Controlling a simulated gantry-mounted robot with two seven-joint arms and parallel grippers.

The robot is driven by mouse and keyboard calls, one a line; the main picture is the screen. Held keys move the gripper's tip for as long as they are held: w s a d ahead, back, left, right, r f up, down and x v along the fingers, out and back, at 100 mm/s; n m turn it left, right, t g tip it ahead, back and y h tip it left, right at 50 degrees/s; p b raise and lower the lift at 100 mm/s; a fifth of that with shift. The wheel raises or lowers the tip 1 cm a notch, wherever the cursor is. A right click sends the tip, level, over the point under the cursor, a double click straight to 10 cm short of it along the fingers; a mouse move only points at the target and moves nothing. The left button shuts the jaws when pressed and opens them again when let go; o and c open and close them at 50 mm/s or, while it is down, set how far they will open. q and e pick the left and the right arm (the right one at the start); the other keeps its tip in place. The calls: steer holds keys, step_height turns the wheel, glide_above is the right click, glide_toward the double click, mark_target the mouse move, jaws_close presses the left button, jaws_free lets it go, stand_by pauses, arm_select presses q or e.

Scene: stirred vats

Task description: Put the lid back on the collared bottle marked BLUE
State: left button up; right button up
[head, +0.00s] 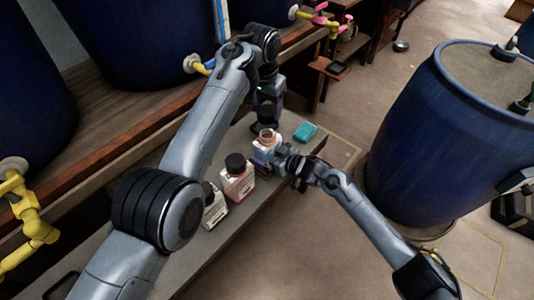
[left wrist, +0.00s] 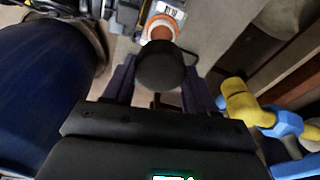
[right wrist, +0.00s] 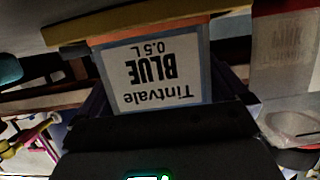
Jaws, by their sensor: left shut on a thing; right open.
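The bottle marked BLUE (right wrist: 150,75) shows its label upside down in the right wrist view, between the fingers of my right gripper (right wrist: 165,100), which is open. In the head view the bottle (head: 264,150) stands on the bench, its orange-rimmed mouth uncovered. My right gripper (head: 285,162) is at its right side. My left gripper (left wrist: 160,80) is shut on a round black lid (left wrist: 160,66). The lid is nearer the left wrist camera than the bottle's orange collar (left wrist: 158,28) and overlaps its edge there. In the head view the left gripper (head: 267,120) is above and just behind the bottle's mouth.
A black-capped bottle with a red label (head: 237,182) and another bottle (head: 214,208) stand nearer on the bench. A teal block (head: 305,132) lies beyond. Blue vats with yellow taps (head: 35,225) line the left; a large blue drum (head: 430,140) stands right.

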steer(key=c, duration=1.1)
arm_select(q)
glide_above(267, 134)
steer(key=shift+s+f, duration=0.1)
steer(key=shift+f, duration=2.35)
steer(key=shift+f, duration=0.1)
steer(key=shift+f, duration=0.8)
steer(key=shift+f, duration=0.6)
steer(key=o, duration=1.1)
steer(key=shift+s+a+r, duration=0.1)
steer(key=shift+s+r, duration=0.05)
steer(key=shift+r, duration=1.1)
steer(key=shift+s+a+r, duration=0.1)
steer(key=shift+r, duration=1.1)
steer(key=shift+s+a+r, duration=0.1)
steer(key=shift+s+r, duration=0.05)
steer(key=shift+r, duration=1.1)
